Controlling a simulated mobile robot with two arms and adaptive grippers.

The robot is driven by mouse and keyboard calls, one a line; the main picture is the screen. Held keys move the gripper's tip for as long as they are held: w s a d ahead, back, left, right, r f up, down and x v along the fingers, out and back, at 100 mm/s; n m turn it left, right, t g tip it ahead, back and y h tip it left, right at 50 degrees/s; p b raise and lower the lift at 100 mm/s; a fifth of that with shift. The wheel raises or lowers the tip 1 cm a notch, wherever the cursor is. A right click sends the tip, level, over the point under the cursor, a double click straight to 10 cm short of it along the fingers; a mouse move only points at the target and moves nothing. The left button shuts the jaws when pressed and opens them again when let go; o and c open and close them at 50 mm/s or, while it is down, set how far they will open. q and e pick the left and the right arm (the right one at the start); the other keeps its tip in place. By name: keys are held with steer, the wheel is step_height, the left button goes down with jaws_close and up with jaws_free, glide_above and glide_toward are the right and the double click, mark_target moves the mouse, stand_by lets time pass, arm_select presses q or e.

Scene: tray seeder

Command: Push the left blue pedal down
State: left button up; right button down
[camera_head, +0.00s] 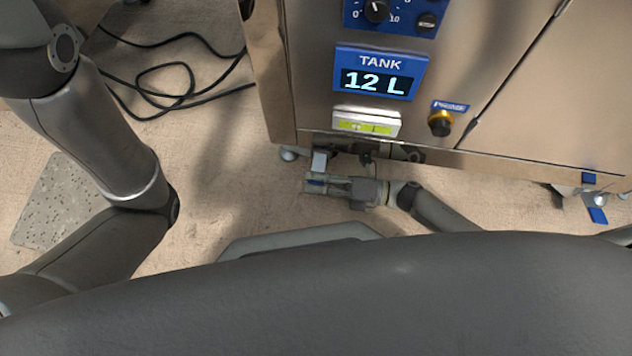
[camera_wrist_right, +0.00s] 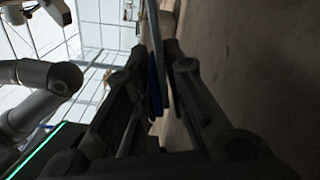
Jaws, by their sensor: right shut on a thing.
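The left blue pedal (camera_head: 316,183) is under the machine's front edge, on the left. Only a small blue part of it shows between my right gripper's fingers in the head view. My right gripper (camera_head: 314,186) is low by the floor and shut on the pedal. In the right wrist view the pedal is a narrow blue strip (camera_wrist_right: 154,84) between the two dark fingers of my right gripper (camera_wrist_right: 160,75). I cannot tell the pedal's height from these views. My left arm shows at the left, but its gripper is not in view.
The steel machine (camera_head: 455,70) has a "TANK 12 L" display (camera_head: 374,82) and a yellow-black knob (camera_head: 440,123). Another blue pedal (camera_head: 597,215) is at the far right. A black cable (camera_head: 165,92) lies on the floor at the upper left. The floor left of the machine is otherwise mostly clear.

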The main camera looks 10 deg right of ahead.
steer(key=shift+w+d+f, duration=0.15)
steer(key=shift+w+f, duration=0.05)
steer(key=c, duration=1.6)
jaws_free()
steer(key=v, duration=1.2)
steer(key=shift+s, duration=0.1)
